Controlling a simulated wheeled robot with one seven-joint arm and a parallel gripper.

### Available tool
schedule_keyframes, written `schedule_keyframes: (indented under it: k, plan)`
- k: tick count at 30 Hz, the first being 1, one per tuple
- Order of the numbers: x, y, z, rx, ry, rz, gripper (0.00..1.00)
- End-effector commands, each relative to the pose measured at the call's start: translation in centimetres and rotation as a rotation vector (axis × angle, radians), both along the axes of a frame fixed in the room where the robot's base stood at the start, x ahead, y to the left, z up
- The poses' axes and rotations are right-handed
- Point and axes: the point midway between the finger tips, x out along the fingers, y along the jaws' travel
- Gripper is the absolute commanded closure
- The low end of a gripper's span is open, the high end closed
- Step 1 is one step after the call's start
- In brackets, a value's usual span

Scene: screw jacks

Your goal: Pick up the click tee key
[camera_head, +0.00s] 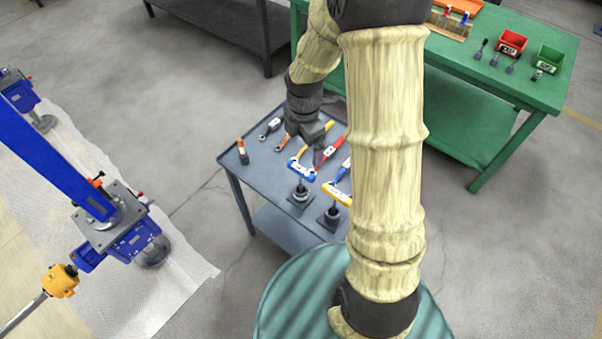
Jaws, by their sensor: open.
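Two T-shaped tools lie on the grey table (232,160). One has a blue crosspiece and a yellow handle (301,170); the other has a yellow crosspiece and a blue handle (338,194). I cannot tell which one is the click tee key. My gripper (309,151) is open and points down over the table. It is just above the blue-crosspiece tool and partly covers its handle. Whether the fingers touch it is unclear. My arm hides the table's right part.
A red-handled tool (331,151) lies close to my gripper. Two dark round-based pieces (301,195) stand at the table's front. An orange-topped cylinder (242,151) stands at the left edge. A green bench (540,90) is at the back right, a blue jack (130,238) at left.

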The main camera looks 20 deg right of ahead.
Motion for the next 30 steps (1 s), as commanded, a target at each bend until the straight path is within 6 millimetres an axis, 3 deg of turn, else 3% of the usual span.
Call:
schedule_keyframes:
  k: [3, 7, 20, 30]
  plan:
    - [1.2, 0.0, -0.7, 0.0, 0.021, 0.197, 0.0]
    - [1.8, 0.0, -1.2, 0.001, 0.032, 0.314, 0.0]
    - [1.8, 0.0, -1.8, 0.001, 0.035, 0.335, 0.0]
    - [1.7, 0.0, -6.7, 0.001, 0.038, 0.333, 0.0]
